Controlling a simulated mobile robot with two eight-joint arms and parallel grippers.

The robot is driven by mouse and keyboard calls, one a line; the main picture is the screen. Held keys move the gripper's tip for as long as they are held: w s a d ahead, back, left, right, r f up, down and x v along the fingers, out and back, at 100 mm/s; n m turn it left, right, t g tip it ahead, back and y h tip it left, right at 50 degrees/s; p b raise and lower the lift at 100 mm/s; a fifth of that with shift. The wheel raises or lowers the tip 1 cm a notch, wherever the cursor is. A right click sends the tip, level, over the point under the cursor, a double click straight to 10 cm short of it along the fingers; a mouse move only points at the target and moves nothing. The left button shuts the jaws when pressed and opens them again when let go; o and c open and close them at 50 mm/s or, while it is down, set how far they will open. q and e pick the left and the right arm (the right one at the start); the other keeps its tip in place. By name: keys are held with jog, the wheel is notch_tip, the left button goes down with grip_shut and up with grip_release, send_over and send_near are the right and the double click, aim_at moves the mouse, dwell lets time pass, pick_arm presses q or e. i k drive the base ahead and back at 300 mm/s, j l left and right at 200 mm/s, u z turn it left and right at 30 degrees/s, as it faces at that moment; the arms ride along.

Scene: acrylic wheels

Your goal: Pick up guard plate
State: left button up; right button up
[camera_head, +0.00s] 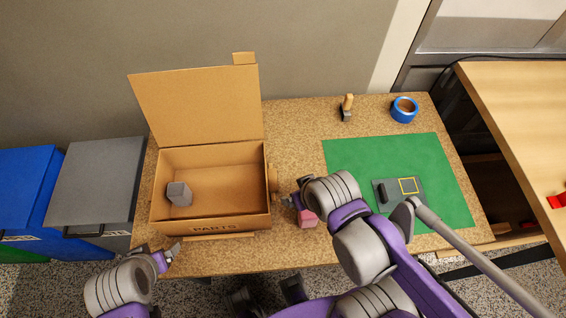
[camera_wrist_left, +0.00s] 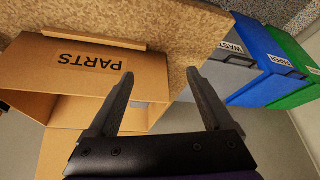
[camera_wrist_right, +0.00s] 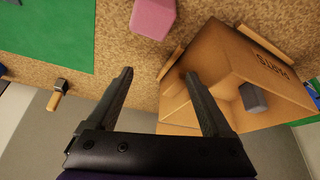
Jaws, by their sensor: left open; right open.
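A flat grey plate (camera_head: 386,206) lies on the green mat (camera_head: 350,155) on the right part of the table. It bears a dark upright block and a yellow square outline; I cannot tell for sure whether it is the guard plate or a base. My right gripper (camera_head: 293,203) is open and empty, left of the mat and beside the box; it also shows in the right wrist view (camera_wrist_right: 158,75). My left gripper (camera_head: 174,256) is open and empty at the table's front edge, in front of the box; it also shows in the left wrist view (camera_wrist_left: 160,75).
An open cardboard box marked PARTS (camera_head: 246,222) holds a grey block (camera_head: 179,193). A pink block (camera_head: 308,219) lies near my right gripper. A wooden-handled tool (camera_head: 347,108) and a blue tape roll (camera_head: 404,110) stand at the back. Bins (camera_head: 95,180) stand left of the table.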

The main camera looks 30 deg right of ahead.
aim_at(402, 192)
jog(key=k+z, duration=0.2)
jog(key=z, duration=0.15)
jog(key=k+l+z, duration=0.1)
jog(key=z, duration=0.25)
jog(key=i+z, duration=0.15)
jog(key=z, duration=1.3)
jog(key=l+u, duration=0.35)
jog(key=l, duration=0.6)
